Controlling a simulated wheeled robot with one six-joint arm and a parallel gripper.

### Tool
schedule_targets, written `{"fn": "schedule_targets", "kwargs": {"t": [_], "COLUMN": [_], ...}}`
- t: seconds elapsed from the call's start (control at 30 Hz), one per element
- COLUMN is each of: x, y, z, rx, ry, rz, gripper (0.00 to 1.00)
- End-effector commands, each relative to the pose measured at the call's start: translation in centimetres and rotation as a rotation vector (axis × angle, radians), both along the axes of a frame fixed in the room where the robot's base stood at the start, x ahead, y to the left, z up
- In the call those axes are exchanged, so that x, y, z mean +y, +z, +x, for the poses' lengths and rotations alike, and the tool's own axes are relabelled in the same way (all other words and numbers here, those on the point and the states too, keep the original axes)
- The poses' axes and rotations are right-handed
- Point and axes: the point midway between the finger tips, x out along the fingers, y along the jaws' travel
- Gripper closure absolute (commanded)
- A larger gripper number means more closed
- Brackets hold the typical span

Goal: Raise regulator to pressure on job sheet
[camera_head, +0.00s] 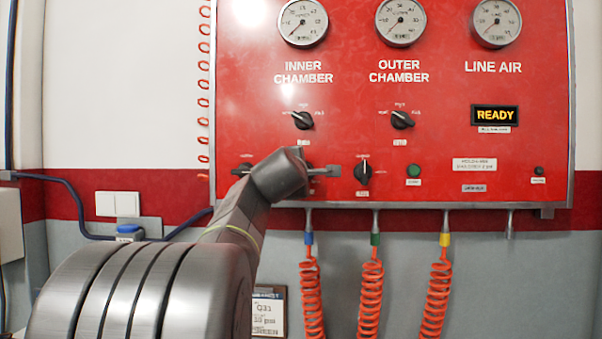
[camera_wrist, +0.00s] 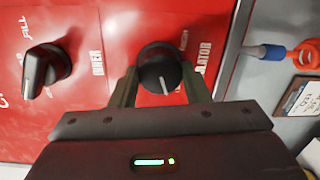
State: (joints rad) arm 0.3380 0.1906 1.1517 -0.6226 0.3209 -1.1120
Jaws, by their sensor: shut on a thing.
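The regulator knob (camera_wrist: 158,60) is round and black with a white pointer line, on the red panel (camera_head: 440,135). My gripper (camera_wrist: 160,84) is shut on it, one finger on each side. In the head view my gripper (camera_head: 308,171) is at the panel's lower left and hides most of the knob. The job sheet (camera_head: 268,318) is a framed card below the panel, partly behind my arm. It shows "Q31" and a blurred psi-like figure. The inner chamber gauge (camera_head: 303,21), outer chamber gauge (camera_head: 401,21) and line air gauge (camera_head: 496,21) are above; their needle readings are too small to tell.
A black selector (camera_wrist: 43,72) sits left of the knob in the wrist view. Another black selector (camera_head: 363,170) stands just right of my gripper. A lit display (camera_head: 495,115) reads "READY". Orange coiled hoses (camera_head: 371,290) hang below the panel.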

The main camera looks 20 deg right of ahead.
Motion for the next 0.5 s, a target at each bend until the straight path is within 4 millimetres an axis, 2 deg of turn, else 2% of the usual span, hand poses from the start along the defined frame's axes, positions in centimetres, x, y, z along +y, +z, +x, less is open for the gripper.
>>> {"fn": "schedule_targets", "kwargs": {"t": [0.5], "x": [-0.09], "y": [0.05], "z": [-0.01], "rx": [-0.212], "ry": [0.000], "rz": [0.444], "gripper": [0.80]}}
